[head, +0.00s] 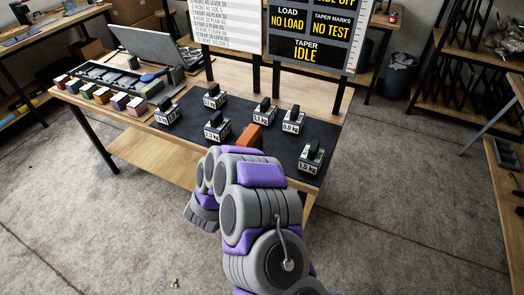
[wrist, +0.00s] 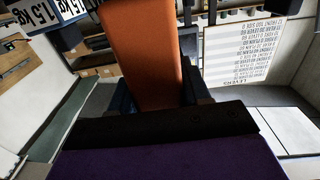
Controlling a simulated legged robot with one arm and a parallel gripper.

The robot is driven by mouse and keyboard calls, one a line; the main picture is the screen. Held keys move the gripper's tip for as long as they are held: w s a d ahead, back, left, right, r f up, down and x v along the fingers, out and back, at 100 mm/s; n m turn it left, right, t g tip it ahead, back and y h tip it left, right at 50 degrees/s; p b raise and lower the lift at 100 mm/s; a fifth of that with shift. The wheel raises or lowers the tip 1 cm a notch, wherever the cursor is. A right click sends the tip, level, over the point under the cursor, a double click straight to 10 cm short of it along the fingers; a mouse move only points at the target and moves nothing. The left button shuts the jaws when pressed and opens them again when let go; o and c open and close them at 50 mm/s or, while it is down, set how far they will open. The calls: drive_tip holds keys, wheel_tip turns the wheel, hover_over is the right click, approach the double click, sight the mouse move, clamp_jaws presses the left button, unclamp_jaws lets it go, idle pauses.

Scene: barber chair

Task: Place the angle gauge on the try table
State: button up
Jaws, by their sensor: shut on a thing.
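An orange block-like thing (wrist: 145,50) stands out from between the dark jaws of my gripper (wrist: 160,92) in the wrist view. My gripper is shut on it. It may be the angle gauge, but no scale or marking shows on it. In the head view an orange piece (head: 250,135) shows just beyond my arm, over the dark mat (head: 285,152) on a wooden table (head: 148,160). My arm hides the gripper there. I cannot tell from the frames whether the orange thing touches the mat, or which table is the try table.
Several labelled dark weights stand on the mat, one (head: 311,156) at its right and one (head: 217,126) near the orange piece. Signboards (head: 305,35) stand behind. Shelves (head: 455,60) are at right.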

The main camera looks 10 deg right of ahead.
sight(259, 146)
drive_tip(key=x, duration=0.4)
drive_tip(key=b+x, duration=0.1)
drive_tip(key=shift+w+a+f, duration=0.1)
drive_tip(key=shift+w+f, duration=0.25)
drive_tip(key=shift+w, duration=0.25)
drive_tip(key=w+d+f+b, duration=0.2)
drive_tip(key=w+d+f, duration=0.1)
drive_tip(key=shift+w+f, duration=0.1)
drive_tip(key=shift+a+f, duration=0.2)
drive_tip(key=shift+f, duration=0.1)
drive_tip(key=shift+a, duration=0.1)
drive_tip(key=shift+d, duration=0.45)
drive_tip(key=o, duration=1.1)
drive_tip(key=shift+d, duration=0.4)
drive_tip(key=shift+o, duration=0.5)
drive_tip(key=shift+a, duration=0.75)
drive_tip(key=p+v, duration=0.1)
drive_tip(key=v, duration=1)
drive_tip(key=shift+s+a+p, duration=0.1)
drive_tip(key=shift+s+p, duration=0.3)
